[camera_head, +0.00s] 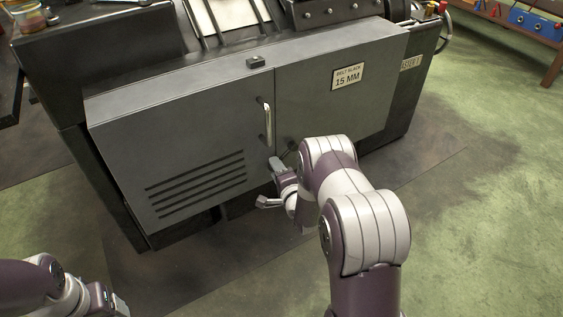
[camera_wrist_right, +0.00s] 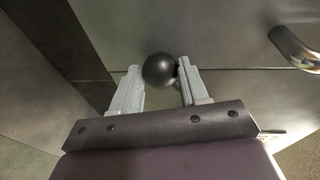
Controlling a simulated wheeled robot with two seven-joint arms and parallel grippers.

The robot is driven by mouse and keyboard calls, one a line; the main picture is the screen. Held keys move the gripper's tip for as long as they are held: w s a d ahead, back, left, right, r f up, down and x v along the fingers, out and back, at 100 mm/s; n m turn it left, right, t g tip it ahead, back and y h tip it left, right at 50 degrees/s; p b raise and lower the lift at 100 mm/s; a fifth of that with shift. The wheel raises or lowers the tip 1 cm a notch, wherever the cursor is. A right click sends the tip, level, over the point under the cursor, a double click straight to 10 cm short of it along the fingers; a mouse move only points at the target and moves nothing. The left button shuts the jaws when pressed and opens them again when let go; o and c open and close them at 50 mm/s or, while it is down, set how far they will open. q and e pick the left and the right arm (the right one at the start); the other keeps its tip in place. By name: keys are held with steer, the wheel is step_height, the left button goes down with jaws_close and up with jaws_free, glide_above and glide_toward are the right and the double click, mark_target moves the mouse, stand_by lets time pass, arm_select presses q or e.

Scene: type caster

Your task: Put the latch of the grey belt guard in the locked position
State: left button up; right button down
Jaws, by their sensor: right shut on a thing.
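The grey belt guard (camera_head: 200,130) is the front panel of the machine, closed, with a vertical bar handle (camera_head: 267,122) by its right edge. The latch's dark ball knob (camera_wrist_right: 159,70) shows between my right gripper's fingers in the right wrist view, and those fingers (camera_wrist_right: 157,86) are shut on it. In the head view my right gripper (camera_head: 271,184) is at the guard's lower right, below the handle. The rest of the latch is mostly hidden there, so its position is unclear. My left gripper (camera_head: 115,301) is partly in view at the bottom left, its jaws unclear.
A small dark block (camera_head: 256,61) sits on the guard's top edge. The bar handle (camera_wrist_right: 295,47) is close to the right gripper.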

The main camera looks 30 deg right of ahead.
steer(key=r+m+p, duration=0.1)
steer(key=p, duration=0.1)
steer(key=a+r+m+y+p, duration=0.1)
steer(key=r+m+p, duration=0.1)
steer(key=p, duration=0.1)
steer(key=shift+r+g, duration=0.25)
steer(key=shift+g, duration=0.05)
steer(key=shift+r+m+y+p, duration=0.5)
steer(key=shift+r+m+p, duration=0.25)
steer(key=shift+m+p, duration=0.7)
steer(key=c, duration=0.6)
jaws_free()
